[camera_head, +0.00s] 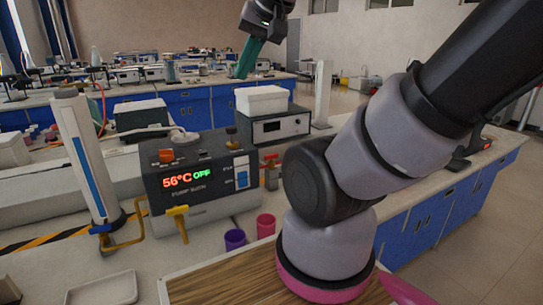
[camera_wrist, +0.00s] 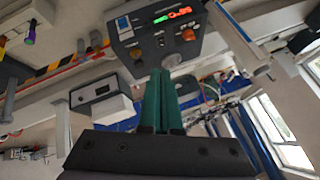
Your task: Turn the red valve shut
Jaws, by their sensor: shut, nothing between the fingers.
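A small fitting with a red handle (camera_head: 271,157), which looks like the red valve, stands just right of the grey heating unit in the head view. The handle's exact turn is too small to tell. I cannot make it out in the wrist view. My gripper (camera_head: 239,74) hangs at the top middle of the head view, its green fingers pointing down, well apart from the valve. In the wrist view its green fingers (camera_wrist: 161,88) are together and empty, with the heating unit (camera_wrist: 150,35) upside down beyond them.
The heating unit (camera_head: 205,172) reads 56°C OFF and has an orange knob (camera_head: 166,156) and a yellow lever (camera_head: 179,222). Purple (camera_head: 234,239) and pink (camera_head: 266,226) cups stand before it. A white column (camera_head: 86,160) stands left, a white box (camera_head: 262,99) behind. My arm covers the right side.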

